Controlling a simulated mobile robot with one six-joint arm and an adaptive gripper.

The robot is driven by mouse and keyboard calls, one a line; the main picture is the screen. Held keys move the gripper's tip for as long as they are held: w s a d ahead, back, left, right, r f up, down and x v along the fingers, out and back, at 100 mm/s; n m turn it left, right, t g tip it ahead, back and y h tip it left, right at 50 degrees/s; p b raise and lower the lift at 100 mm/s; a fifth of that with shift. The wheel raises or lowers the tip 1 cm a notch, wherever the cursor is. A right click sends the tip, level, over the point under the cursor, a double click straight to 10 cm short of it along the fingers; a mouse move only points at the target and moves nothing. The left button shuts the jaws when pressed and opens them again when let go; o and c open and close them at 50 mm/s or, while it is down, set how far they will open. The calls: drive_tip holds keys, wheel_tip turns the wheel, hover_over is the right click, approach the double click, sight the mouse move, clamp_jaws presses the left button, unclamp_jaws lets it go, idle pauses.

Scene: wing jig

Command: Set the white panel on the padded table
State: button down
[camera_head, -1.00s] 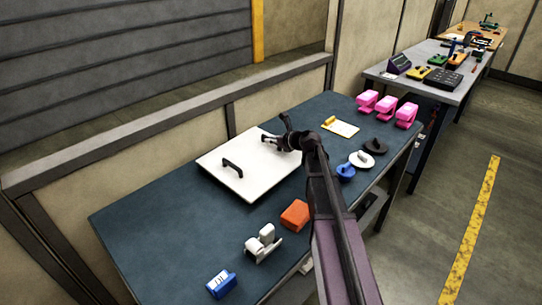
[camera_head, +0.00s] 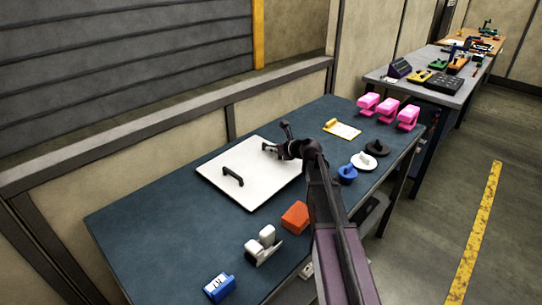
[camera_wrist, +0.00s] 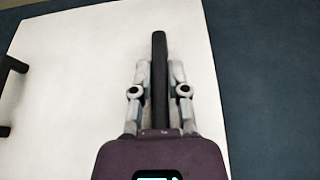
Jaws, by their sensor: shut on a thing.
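The white panel (camera_head: 225,195) is a flat square board with two black handles. It appears to lie flat on the dark blue padded table (camera_head: 150,225), though I cannot tell if its underside touches fully. My gripper (camera_head: 275,151) is at the panel's right side, shut on its right handle. In the wrist view, my gripper (camera_wrist: 160,85) has that black handle (camera_wrist: 159,60) between its two grey fingers. The left handle (camera_head: 232,175) is free, and it also shows at the left edge of the wrist view (camera_wrist: 8,90).
An orange block (camera_head: 295,215), a white tape dispenser (camera_head: 262,246) and a blue item (camera_head: 219,288) sit along the front edge. Blue, white and black handled items, a yellow clipboard (camera_head: 343,130) and pink devices (camera_head: 388,110) are at the right. The table's left end is clear.

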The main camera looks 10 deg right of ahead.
drive_tip(key=shift+f+b, duration=0.45)
drive_tip(key=shift+f, duration=0.3)
drive_tip(key=c, duration=0.6)
unclamp_jaws()
drive_tip(key=shift+c, duration=0.2)
drive_tip(key=p+v, duration=0.4)
drive_tip(key=v, duration=0.6)
drive_tip(key=shift+s+d+r, duration=0.1)
drive_tip(key=shift+s+r, duration=0.05)
drive_tip(key=shift+s, duration=0.05)
drive_tip(key=shift+p+v, duration=0.35)
drive_tip(key=shift+v, duration=0.45)
